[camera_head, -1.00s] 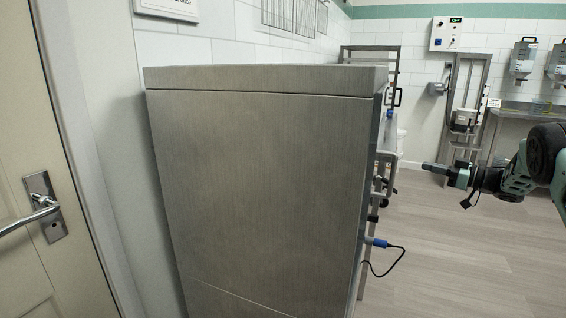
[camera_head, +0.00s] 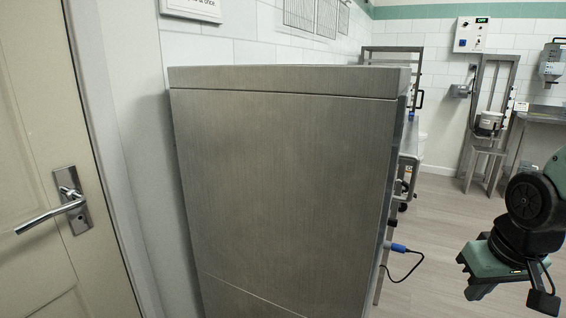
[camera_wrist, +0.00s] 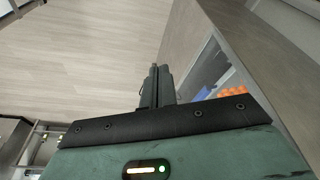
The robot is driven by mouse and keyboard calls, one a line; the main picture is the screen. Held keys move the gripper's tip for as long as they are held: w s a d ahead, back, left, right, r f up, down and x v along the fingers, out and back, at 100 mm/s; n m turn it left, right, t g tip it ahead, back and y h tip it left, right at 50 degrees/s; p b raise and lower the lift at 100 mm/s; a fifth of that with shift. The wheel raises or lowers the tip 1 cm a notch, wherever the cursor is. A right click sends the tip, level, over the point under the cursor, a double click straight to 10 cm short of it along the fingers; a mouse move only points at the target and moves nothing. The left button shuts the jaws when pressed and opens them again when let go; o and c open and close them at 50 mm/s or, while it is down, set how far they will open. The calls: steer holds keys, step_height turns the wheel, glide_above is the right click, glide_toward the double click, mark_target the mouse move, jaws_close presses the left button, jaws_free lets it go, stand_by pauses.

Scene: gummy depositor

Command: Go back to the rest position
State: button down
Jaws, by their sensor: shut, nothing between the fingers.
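My gripper (camera_wrist: 160,70) shows in the wrist view with its two dark fingers together and nothing between them. It points over the pale wooden floor (camera_wrist: 100,50), close to the side of a wood-toned or metal panel. In the head view the end of my arm is at the lower right, bent downward, to the right of the large steel cabinet and apart from it. The fingertips are hard to make out there.
The tall steel cabinet (camera_head: 285,190) fills the middle. A blue plug with a black cable (camera_head: 400,248) sticks out from its right side. A door (camera_head: 40,160) stands at left. Orange items (camera_wrist: 232,91) show inside an opening in the wrist view. Floor between cabinet and arm is clear.

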steer(key=s+a+r+n+g+p, duration=0.1)
steer(key=s+a+r+n+p, duration=0.2)
steer(key=s+a, duration=0.4)
steer(key=s+a+r+n+g+p, duration=0.2)
steer(key=s+a+r+n+p, duration=0.2)
steer(key=s+a+r, duration=0.3)
steer(key=a+p, duration=0.1)
steer(key=a, duration=0.3)
steer(key=shift+s+a+r+n+y+p, duration=0.25)
steer(key=shift+n+y+p, duration=0.05)
steer(key=shift+p, duration=0.05)
